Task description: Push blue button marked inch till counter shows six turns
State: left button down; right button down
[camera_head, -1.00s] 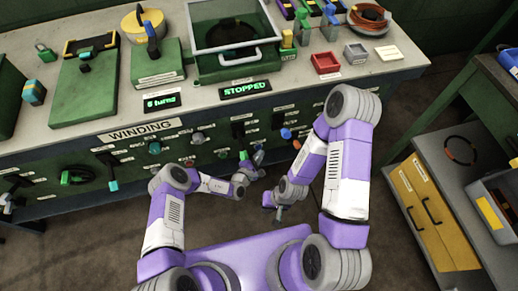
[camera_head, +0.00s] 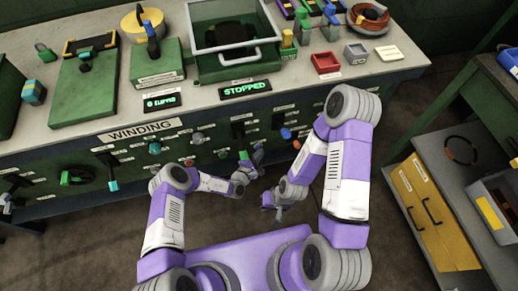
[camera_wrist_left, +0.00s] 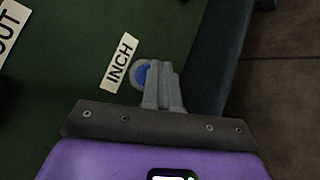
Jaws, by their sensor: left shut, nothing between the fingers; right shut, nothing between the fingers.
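The blue button (camera_wrist_left: 142,75) sits in a grey ring on the green panel, beside the white INCH label (camera_wrist_left: 119,63) in the left wrist view. My left gripper (camera_wrist_left: 156,66) is shut and empty. Its fingertips overlap the button's right side and hide part of it; I cannot tell whether they touch it. In the head view my left gripper (camera_head: 258,153) is at the bench's front panel. The green counter display (camera_head: 161,101) seems to read 6 turns, in small text. The status display (camera_head: 245,89) reads STOPPED. My right gripper (camera_head: 277,211) is shut, empty and below, clear of the panel.
The WINDING bench front (camera_head: 100,165) carries several other knobs and levers close to my left gripper. A clear-lidded guard box (camera_head: 226,68) stands on top. A red tray (camera_head: 326,62) is to its right. A grey cabinet with yellow doors (camera_head: 425,200) stands at the right.

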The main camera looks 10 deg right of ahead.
pick_arm(q)
jog(key=shift+s+p, duration=0.6)
jog(key=shift+s, duration=0.1)
jog(key=shift+s, duration=0.1)
jog(key=shift+s+p, duration=1.7)
jog(key=shift+s, duration=0.75)
jog(key=shift+d, duration=0.1)
